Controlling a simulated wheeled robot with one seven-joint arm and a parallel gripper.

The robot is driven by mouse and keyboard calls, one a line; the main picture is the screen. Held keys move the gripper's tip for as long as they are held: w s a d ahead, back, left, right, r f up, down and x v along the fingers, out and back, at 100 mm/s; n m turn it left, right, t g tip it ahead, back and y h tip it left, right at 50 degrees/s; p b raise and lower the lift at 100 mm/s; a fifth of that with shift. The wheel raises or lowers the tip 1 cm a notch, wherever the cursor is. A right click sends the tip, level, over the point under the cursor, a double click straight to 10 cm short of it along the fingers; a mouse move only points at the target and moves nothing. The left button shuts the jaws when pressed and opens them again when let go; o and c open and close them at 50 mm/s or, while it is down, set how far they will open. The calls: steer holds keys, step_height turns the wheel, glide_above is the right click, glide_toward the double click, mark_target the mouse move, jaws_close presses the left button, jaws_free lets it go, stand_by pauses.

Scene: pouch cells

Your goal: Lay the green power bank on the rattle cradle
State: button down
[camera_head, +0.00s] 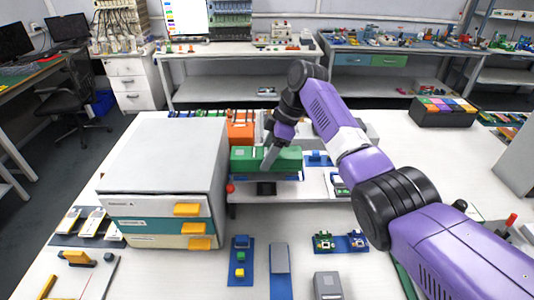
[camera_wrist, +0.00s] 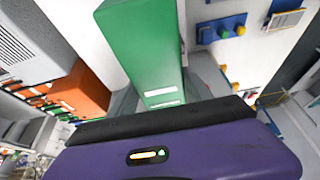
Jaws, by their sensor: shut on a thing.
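The green power bank (camera_head: 244,160) is a long green block held level over the raised white shelf in the middle of the table. In the wrist view the green power bank (camera_wrist: 150,45) fills the upper middle, with pale label strips on its near end. My gripper (camera_head: 270,158) comes down from above and is shut on it, with one grey finger across its front face. A blue edge (camera_head: 288,179) shows just under the power bank. I cannot tell whether this is the rattle cradle or whether the two touch.
A white drawer cabinet (camera_head: 165,170) with yellow handles stands close at the left. An orange holder (camera_head: 240,132) is just behind the power bank. Blue plates with small parts (camera_head: 341,243) and a grey block (camera_head: 328,285) lie in front. Bare tabletop shows between them.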

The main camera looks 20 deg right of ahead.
steer(key=shift+f+b, duration=0.55)
steer(key=shift+f, duration=0.5)
steer(key=shift+c, duration=1.9)
jaws_free()
steer(key=shift+f, duration=0.1)
steer(key=shift+b+v, duration=0.7)
steer(key=shift+v, duration=3.25)
steer(key=shift+a, duration=0.1)
